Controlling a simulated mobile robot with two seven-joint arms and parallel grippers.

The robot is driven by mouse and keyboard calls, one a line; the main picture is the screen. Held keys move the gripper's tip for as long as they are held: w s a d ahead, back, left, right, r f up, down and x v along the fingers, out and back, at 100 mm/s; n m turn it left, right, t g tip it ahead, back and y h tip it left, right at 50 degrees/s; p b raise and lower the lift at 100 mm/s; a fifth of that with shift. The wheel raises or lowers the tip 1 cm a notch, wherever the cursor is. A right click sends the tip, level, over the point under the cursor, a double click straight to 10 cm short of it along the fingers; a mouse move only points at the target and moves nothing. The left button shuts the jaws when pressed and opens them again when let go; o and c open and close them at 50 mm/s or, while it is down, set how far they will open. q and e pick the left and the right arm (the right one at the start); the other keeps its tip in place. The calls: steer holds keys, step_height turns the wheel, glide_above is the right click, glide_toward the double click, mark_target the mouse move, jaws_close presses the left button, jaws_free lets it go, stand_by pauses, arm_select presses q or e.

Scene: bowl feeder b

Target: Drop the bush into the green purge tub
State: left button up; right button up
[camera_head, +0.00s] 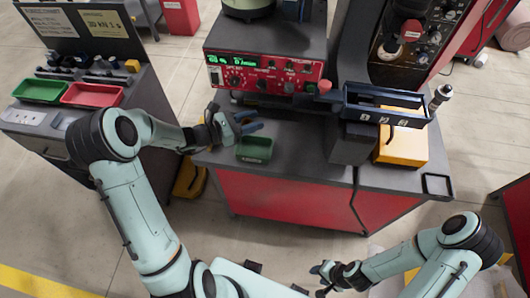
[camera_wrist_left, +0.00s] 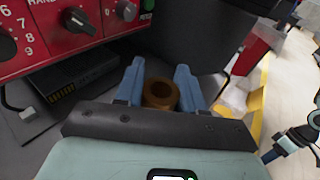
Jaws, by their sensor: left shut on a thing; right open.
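The bush (camera_wrist_left: 160,102) is a short bronze ring with a round bore, seen between the two blue fingers in the left wrist view. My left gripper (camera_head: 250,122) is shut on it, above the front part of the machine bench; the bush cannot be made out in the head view. A dark green tub (camera_head: 255,149) sits on the bench near its front edge, just below the gripper in the picture. It does not show in the left wrist view. My right gripper (camera_head: 319,280) is open and empty, low in front of the bench.
A red control panel (camera_head: 264,76) stands behind the left gripper. A blue rail-like tray (camera_head: 385,104) and a yellow box (camera_head: 402,143) are to the right. On the left cart lie a brighter green tray (camera_head: 41,91) and a red tray (camera_head: 92,95).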

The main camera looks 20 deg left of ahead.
arm_select(q)
step_height(320, 180, down, 6)
steer(key=b, duration=0.3)
arm_select(e)
steer(key=s+f, duration=0.1)
steer(key=f, duration=0.1)
steer(key=s+f, duration=0.2)
steer(key=shift+w, duration=0.1)
arm_select(q)
steer(key=o, duration=1.2)
steer(key=shift+c, duration=0.2)
steer(key=b+v, duration=0.1)
steer(key=v, duration=1.2)
steer(key=shift+s+a, duration=0.15)
steer(key=shift+a, duration=0.05)
arm_select(e)
steer(key=shift+s+f, duration=0.45)
steer(key=shift+f, duration=0.25)
